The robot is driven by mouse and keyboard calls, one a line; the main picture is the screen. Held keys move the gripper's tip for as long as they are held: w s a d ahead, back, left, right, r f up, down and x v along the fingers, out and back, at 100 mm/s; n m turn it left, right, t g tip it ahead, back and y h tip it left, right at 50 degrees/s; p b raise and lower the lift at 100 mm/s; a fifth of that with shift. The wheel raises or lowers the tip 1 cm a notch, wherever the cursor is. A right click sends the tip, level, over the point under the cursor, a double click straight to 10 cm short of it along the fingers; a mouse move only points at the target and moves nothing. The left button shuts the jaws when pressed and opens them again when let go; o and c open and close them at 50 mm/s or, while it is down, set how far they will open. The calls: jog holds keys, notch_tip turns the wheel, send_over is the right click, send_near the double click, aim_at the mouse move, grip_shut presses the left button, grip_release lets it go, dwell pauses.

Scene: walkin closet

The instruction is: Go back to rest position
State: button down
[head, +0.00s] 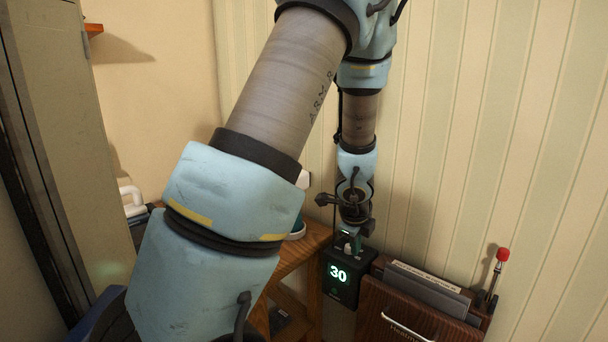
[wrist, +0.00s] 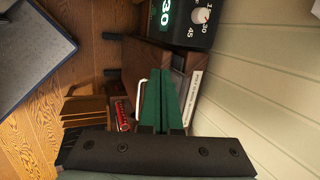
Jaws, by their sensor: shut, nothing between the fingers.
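My gripper (wrist: 163,75) shows in the wrist view as two green fingers side by side, shut with nothing between them. In the head view my gripper (head: 350,243) points down at the end of my arm, in front of or just above a black timer box (head: 342,278) with a lit "30". I cannot tell whether it touches the box. The timer box (wrist: 188,20) also shows at the top of the wrist view, with a white dial, beyond the fingertips.
A dark wooden file box (head: 405,315) with folders stands right of the timer, beside a red-tipped stick (head: 502,255). A wooden stand (head: 305,255) is partly hidden behind my arm. A striped wall (head: 500,130) is close behind. A tall cabinet (head: 60,120) stands at left.

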jog(key=a+r+n+y, duration=0.2)
jog(key=a+r+n, duration=0.2)
jog(key=a+n, duration=0.55)
jog(key=s+a+r+n+g, duration=0.2)
jog(key=s+a+r+n, duration=0.2)
jog(key=s+a+n, duration=0.6)
jog(key=s+n, duration=0.2)
jog(key=n, duration=0.3)
jog(key=shift+a+g, duration=0.2)
jog(key=shift+g, duration=0.2)
jog(key=shift+w, duration=0.1)
